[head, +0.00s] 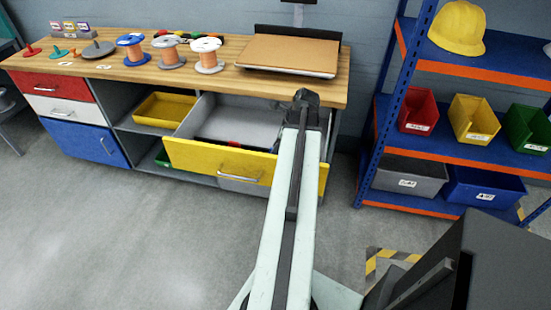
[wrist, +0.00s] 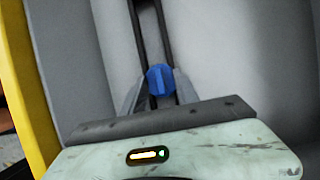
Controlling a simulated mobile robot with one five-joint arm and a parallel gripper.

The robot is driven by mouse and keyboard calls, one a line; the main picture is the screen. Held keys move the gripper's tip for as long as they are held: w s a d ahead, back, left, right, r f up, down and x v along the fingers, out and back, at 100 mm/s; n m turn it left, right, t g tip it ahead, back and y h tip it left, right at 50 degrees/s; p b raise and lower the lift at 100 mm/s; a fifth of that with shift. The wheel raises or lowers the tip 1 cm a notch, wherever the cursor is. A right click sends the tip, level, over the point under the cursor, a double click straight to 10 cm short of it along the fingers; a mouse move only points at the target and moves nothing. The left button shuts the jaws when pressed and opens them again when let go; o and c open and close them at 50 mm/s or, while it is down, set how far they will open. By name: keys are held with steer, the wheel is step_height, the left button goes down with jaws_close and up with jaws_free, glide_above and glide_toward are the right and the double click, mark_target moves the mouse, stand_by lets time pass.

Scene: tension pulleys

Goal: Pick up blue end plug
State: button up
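The blue end plug (wrist: 160,81) is a small round blue piece with a raised ridge, in the middle of the wrist view. My gripper (wrist: 161,88) is around it, with a grey finger close against each side. The plug covers part of the dark bars along the fingers, and it looks held between them. The exact contact is not clear. In the head view my arm reaches toward the open yellow-fronted drawer (head: 219,159); my gripper is hidden there behind my arm.
The wooden workbench (head: 110,68) carries several spools, such as the blue-ended one (head: 130,41), and a brown board (head: 290,54). Blue shelving (head: 460,150) with bins stands at right. A yellow tray (head: 165,108) sits left of the drawer. The floor at left is clear.

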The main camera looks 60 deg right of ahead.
jaws_close()
